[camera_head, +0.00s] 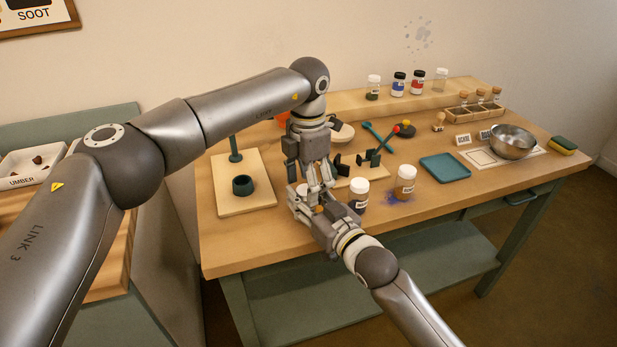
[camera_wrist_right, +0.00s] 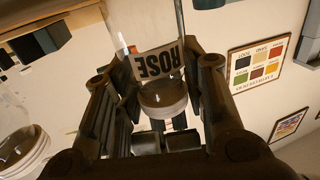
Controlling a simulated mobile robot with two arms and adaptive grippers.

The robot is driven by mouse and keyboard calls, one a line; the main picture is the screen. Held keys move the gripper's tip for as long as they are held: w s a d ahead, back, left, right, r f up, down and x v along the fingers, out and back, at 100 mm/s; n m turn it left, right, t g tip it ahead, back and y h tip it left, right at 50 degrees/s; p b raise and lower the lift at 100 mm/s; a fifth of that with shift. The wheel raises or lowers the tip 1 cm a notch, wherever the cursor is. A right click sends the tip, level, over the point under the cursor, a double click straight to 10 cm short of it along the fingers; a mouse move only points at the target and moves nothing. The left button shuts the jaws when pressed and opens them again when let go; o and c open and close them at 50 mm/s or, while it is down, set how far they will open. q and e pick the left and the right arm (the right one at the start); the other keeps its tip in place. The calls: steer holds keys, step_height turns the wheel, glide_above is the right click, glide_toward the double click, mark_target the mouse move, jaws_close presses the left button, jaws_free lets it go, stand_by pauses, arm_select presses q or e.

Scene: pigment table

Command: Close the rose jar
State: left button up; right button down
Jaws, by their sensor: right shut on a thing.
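The rose jar (camera_wrist_right: 160,66) is clear glass with a label reading ROSE, upside down in the right wrist view. It stands between the fingers of my right gripper (camera_wrist_right: 160,88), which is shut on it. A round pale rim or cap shows at the label's lower side in that view; I cannot tell which. In the head view my right gripper (camera_head: 308,200) is low over the table's front, and the jar is largely hidden there. My left gripper (camera_head: 321,184) points down just above and beside my right gripper. Its finger gap is unclear, and no separate lid can be made out.
Close to the right are a white-topped jar (camera_head: 358,188) and an orange jar (camera_head: 405,182) on a purple stain. A board (camera_head: 226,180) with a dark green cup lies to the left. A blue tray (camera_head: 445,168) and a metal bowl (camera_head: 513,142) lie farther right.

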arm_select(q)
steer(key=shift+w+f, duration=0.15)
steer(key=shift+f, duration=0.15)
arm_select(e)
steer(key=shift+w+a+r, duration=0.1)
steer(key=shift+w+r, duration=0.05)
steer(key=shift+r, duration=0.35)
arm_select(q)
steer(key=shift+a, duration=0.1)
steer(key=shift+s+r, duration=0.2)
arm_select(e)
steer(key=shift+r, duration=0.1)
arm_select(q)
steer(key=shift+r, duration=2.35)
arm_select(e)
steer(key=shift+f, duration=0.3)
arm_select(q)
steer(key=o, duration=0.6)
steer(key=shift+w, duration=0.1)
step_height(320, 180, up, 12)
